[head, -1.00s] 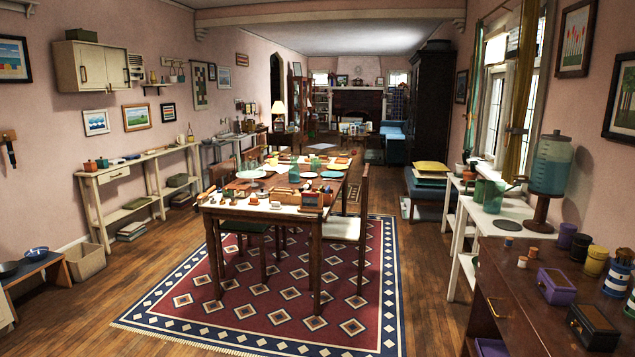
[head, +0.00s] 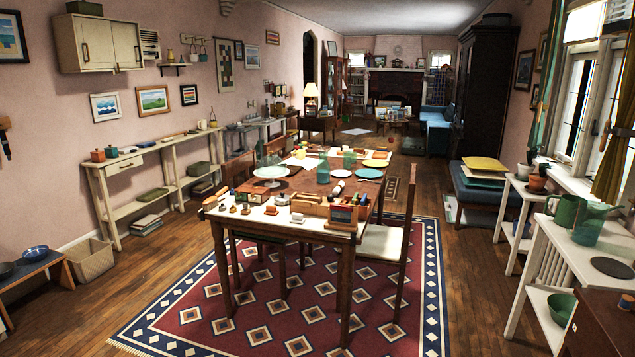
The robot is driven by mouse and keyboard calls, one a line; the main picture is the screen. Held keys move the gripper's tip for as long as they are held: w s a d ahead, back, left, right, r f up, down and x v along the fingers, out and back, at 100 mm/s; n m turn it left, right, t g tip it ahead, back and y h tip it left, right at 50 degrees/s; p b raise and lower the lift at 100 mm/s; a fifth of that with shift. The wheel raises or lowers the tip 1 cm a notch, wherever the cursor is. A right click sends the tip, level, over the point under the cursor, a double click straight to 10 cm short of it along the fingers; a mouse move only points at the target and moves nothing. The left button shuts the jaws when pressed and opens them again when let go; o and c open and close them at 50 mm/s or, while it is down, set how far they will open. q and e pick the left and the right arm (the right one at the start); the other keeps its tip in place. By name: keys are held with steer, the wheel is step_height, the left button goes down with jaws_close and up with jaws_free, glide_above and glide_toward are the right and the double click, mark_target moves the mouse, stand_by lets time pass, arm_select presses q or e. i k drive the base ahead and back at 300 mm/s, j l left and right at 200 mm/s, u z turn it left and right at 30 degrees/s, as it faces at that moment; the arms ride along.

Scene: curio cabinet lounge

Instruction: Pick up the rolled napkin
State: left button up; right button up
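The long dining table (head: 346,290) stands ahead of me on a patterned rug, crowded with small items. I cannot pick out the rolled napkin with certainty. A small pale roll-like item (head: 337,188) lies near the table's middle, too small to identify. Neither of my grippers is in view.
A chair (head: 405,240) stands at the table's right side. White side tables (head: 540,262) and a dark brown cabinet top (head: 603,325) line the right. A cream console (head: 107,203) and a basket (head: 91,262) stand left. Floor is clear on the rug's left.

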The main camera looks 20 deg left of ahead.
mark_target(339, 188)
steer(key=i+u, duration=0.45)
steer(key=i, duration=1.4)
steer(key=i+j, duration=0.1)
steer(key=i, duration=0.25)
